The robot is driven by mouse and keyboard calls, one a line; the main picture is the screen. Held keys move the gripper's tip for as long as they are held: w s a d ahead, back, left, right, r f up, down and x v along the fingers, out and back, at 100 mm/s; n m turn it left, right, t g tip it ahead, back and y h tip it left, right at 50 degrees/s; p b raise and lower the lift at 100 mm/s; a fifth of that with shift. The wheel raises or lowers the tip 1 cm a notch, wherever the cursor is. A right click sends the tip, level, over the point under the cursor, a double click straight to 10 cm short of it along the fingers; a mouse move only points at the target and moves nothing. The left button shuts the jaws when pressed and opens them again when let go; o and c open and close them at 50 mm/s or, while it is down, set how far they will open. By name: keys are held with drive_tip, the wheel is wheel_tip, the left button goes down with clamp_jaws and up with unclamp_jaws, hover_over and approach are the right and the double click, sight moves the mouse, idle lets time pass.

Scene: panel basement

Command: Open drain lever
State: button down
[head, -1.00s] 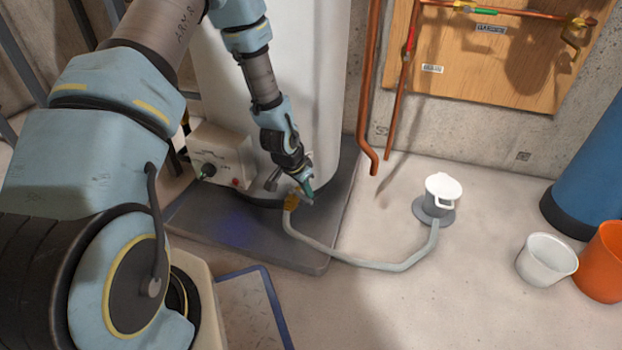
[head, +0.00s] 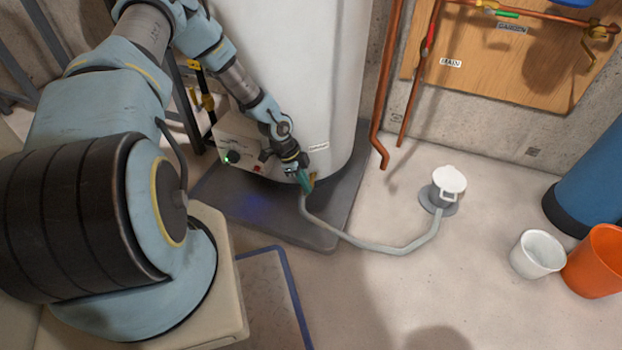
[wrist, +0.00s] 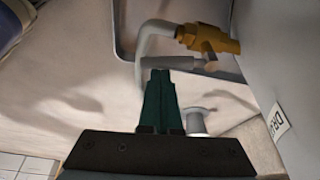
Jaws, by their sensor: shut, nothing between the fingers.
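The brass drain valve (wrist: 207,38) sits low on the white tank (head: 300,70); in the head view only a bit of brass (head: 312,181) shows beside my fingers. In the wrist view a grey lever (wrist: 180,62) lies just below the valve body, running roughly alongside it in the picture. A pale grey hose (head: 350,238) leads from the valve. My gripper (wrist: 159,75) is shut and empty. In the head view it (head: 304,185) is close to the valve. In the wrist view its teal fingertips appear just below the lever; I cannot tell whether they touch it.
A grey slab (head: 330,225) lies under the tank. A control box (head: 235,140) is left of the valve. The hose ends at a lidded white drain pot (head: 449,184). A white bucket (head: 537,255) and an orange bucket (head: 597,262) stand right. A copper pipe (head: 384,110) hangs right of the tank.

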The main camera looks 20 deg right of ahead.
drive_tip(key=shift+w+a+m, duration=0.1)
drive_tip(key=shift+a+m, duration=0.15)
drive_tip(key=shift+m, duration=0.05)
drive_tip(key=shift+w+a+p, duration=0.1)
drive_tip(key=shift+a+p, duration=0.1)
drive_tip(key=shift+p, duration=0.1)
drive_tip(key=shift+w+a, duration=0.1)
drive_tip(key=shift+a, duration=0.05)
drive_tip(key=s+d, duration=0.2)
drive_tip(key=d, duration=0.2)
drive_tip(key=p+v, duration=0.3)
drive_tip(key=v, duration=0.7)
drive_tip(key=shift+a+r, duration=0.3)
drive_tip(key=shift+r, duration=0.05)
